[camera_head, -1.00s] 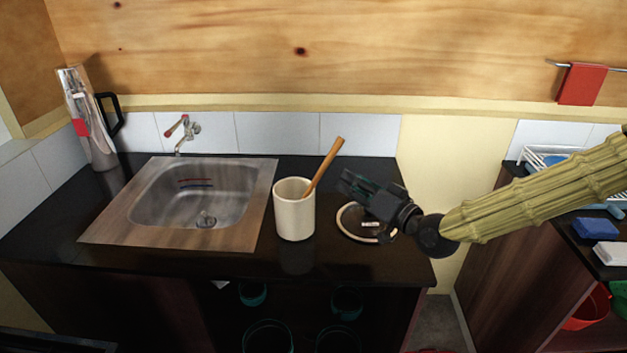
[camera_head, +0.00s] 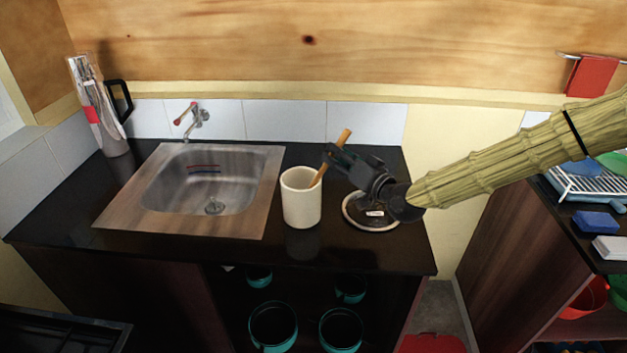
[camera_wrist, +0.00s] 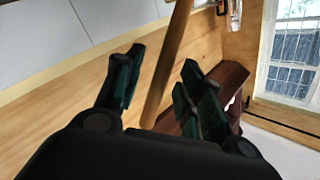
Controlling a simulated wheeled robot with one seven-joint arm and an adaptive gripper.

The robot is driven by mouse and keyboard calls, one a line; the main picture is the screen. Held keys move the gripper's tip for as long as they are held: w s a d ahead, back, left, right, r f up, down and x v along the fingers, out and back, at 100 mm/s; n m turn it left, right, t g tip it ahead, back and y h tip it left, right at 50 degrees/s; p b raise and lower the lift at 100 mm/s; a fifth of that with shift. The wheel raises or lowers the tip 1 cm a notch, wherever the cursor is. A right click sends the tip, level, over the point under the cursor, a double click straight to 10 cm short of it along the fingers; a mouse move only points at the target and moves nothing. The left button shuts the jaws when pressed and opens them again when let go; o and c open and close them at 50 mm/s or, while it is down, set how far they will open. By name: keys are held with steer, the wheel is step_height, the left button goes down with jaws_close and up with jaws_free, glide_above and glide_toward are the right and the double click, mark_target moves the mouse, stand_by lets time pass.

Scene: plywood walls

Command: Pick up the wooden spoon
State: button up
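The wooden spoon (camera_head: 341,146) stands tilted to the right in a white cup (camera_head: 301,205) on the dark counter; its lower end is hidden inside the cup. My gripper (camera_head: 330,158) is at the spoon's handle, above and to the right of the cup. In the wrist view the spoon handle (camera_wrist: 168,62) runs between the two green-padded fingers of my gripper (camera_wrist: 160,92). The fingers are apart, with gaps showing on both sides of the handle.
A metal sink (camera_head: 205,185) with a tap is left of the cup. A round item with a pale rim (camera_head: 347,212) lies on the counter below my gripper. A silver jug (camera_head: 95,115) stands far left. A dish rack (camera_head: 590,185) is on the right counter.

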steer(key=shift+x, duration=1)
jaws_close()
steer(key=shift+r, duration=0.1)
